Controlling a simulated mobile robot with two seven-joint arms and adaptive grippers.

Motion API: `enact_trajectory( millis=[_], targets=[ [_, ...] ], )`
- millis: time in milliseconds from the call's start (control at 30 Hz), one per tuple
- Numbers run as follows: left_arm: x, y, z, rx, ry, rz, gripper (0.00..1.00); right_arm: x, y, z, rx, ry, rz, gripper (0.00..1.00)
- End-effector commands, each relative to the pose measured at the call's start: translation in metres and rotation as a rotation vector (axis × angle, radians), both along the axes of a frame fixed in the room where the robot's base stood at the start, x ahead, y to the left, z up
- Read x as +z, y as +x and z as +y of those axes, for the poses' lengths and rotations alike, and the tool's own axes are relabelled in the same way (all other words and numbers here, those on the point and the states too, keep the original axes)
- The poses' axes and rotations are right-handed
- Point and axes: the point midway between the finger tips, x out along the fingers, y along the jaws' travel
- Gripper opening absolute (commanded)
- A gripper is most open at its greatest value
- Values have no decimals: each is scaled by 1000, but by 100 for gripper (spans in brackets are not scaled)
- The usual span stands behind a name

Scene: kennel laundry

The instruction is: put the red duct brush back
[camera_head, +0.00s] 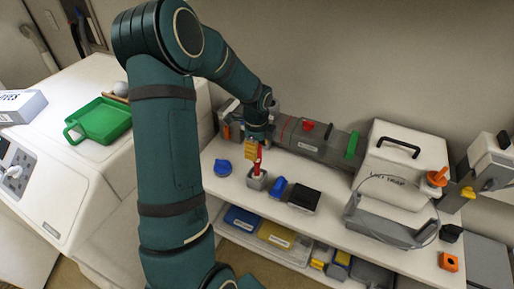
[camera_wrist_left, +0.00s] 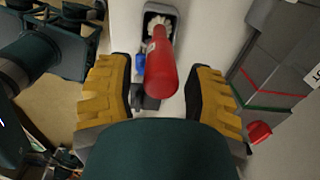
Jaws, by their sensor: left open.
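The red duct brush (camera_head: 258,164) stands in a small grey holder (camera_head: 257,182) on the white shelf top. In the left wrist view the red handle (camera_wrist_left: 162,68) points towards the camera, and its pale bristles (camera_wrist_left: 157,24) are at the mouth of the grey holder (camera_wrist_left: 149,8). My left gripper (camera_head: 258,148) is above the holder, around the upper handle. In the left wrist view its yellow fingers (camera_wrist_left: 161,75) are open on either side of the handle, with gaps showing. My right gripper is not identifiable in either view.
A blue round item (camera_head: 222,168) stands left of the holder; a blue item (camera_head: 278,187) and a black-topped block (camera_head: 304,197) stand close on its right. A grey duct (camera_head: 318,140) lies behind. A labelled lint trap (camera_head: 385,217) is farther right. A green scoop (camera_head: 104,121) lies on the white machine.

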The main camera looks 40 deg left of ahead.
Motion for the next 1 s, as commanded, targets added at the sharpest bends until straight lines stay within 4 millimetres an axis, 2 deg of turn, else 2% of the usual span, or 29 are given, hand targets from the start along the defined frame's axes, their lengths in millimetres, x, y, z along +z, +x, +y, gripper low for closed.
enact_trajectory(
  millis=[167,400,600,800,1000],
  targets=[
    [22,1,1,1,3,-5,53,0,0,0,0,0,0,47],
    [71,0,1,0,3,-6,53,0,0,0,0,0,0,47],
    [103,0,0,0,2,-6,53,0,0,0,0,0,0,47],
    [117,-1,0,-1,1,-2,53,0,0,0,0,0,0,47],
    [119,-2,0,-1,1,-2,53,0,0,0,0,0,0,47]
  ],
)
